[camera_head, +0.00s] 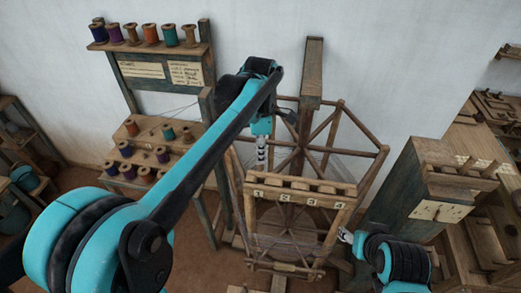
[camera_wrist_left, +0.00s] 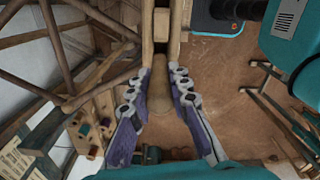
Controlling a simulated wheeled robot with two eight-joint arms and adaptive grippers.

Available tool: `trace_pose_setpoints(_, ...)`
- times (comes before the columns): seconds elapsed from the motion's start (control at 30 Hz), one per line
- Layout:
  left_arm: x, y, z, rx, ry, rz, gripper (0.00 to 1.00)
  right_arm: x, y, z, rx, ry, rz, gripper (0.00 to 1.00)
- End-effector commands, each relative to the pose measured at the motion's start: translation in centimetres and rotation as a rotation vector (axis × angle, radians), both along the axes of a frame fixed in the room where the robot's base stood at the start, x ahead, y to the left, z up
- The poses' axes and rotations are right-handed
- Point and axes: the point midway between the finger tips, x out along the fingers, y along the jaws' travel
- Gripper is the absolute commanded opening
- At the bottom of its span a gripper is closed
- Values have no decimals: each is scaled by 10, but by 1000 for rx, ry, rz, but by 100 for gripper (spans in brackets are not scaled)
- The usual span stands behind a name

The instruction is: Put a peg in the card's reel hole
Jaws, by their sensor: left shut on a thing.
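My left gripper (camera_head: 262,165) reaches down behind the numbered front bar of the wooden reel frame (camera_head: 300,186). In the left wrist view its purple-padded fingers (camera_wrist_left: 160,95) are shut on a wooden peg (camera_wrist_left: 160,73), whose far end lies at or against a wooden rail (camera_wrist_left: 161,40) with a dark opening. I cannot tell if the peg is inside a hole. A pale card (camera_head: 440,211) with small dark marks is on the box at the right. My right gripper (camera_head: 346,236) is right of the reel frame, small; its jaw state is unclear.
The reel's spoked wheel (camera_head: 335,150) stands behind the bar. A rack with several thread spools (camera_head: 150,34) is at the back left, with more on a stepped stand (camera_head: 140,150). Several wooden pegs (camera_head: 465,164) lie on the right box. Bare floor (camera_head: 185,250) shows below.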

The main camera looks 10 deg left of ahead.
Motion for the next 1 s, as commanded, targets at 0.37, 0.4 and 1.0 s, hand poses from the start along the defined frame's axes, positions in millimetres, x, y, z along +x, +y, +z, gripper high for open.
trace_pose_setpoints(0.37,0,0,-31,0,0,0,0,0,0,-23,0,0,0,55)
trace_pose_setpoints(0.4,0,0,-34,0,0,0,0,0,0,-25,0,0,0,55)
trace_pose_setpoints(1.0,0,0,-77,0,0,0,0,0,0,-54,0,0,0,55)
